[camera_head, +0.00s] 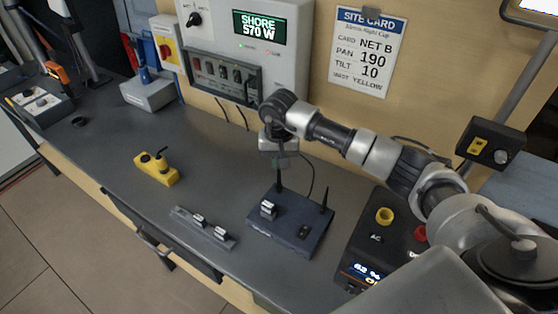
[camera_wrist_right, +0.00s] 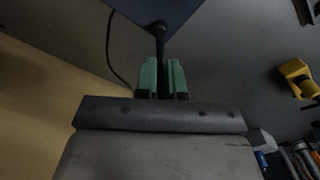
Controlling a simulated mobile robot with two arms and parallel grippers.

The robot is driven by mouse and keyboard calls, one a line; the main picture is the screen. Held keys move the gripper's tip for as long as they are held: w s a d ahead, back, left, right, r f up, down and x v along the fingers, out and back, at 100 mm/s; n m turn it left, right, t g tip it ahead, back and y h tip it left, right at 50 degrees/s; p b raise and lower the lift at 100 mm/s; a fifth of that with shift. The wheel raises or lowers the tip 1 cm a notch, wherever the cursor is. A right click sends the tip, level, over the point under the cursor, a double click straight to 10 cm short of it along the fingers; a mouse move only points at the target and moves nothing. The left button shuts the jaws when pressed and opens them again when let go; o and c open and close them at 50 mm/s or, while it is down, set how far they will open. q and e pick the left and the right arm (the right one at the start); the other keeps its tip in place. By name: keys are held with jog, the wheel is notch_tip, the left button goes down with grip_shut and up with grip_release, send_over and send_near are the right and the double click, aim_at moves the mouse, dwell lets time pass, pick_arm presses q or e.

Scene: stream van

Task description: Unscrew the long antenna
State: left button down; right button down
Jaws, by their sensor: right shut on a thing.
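A dark blue box (camera_head: 290,222) stands on the grey counter, with two black antennas at its back edge. The left antenna (camera_head: 279,181) rises into my right gripper (camera_head: 279,164), which points down above the box. In the right wrist view the green-padded fingers (camera_wrist_right: 163,80) are shut on this antenna (camera_wrist_right: 160,42), and its base meets the box (camera_wrist_right: 140,8). The right antenna (camera_head: 325,196) stands free and upright. The gripper hides the top of the held antenna, so I cannot compare their full lengths. My left gripper is not in view.
A rail with silver clips (camera_head: 203,226) lies left of the box. A black unit (camera_head: 372,245) with a yellow ring and a red knob stands to the right. A yellow controller (camera_head: 156,169) sits further left. A thin cable runs behind the box.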

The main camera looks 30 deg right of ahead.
jog(key=shift+n+b, duration=1.4)
jog(key=shift+n, duration=0.3)
jog(key=shift+n, duration=0.3)
jog(key=shift+n+b, duration=1.55)
jog(key=shift+n, duration=0.25)
jog(key=shift+n+b, duration=2.1)
jog(key=shift+b, duration=1.05)
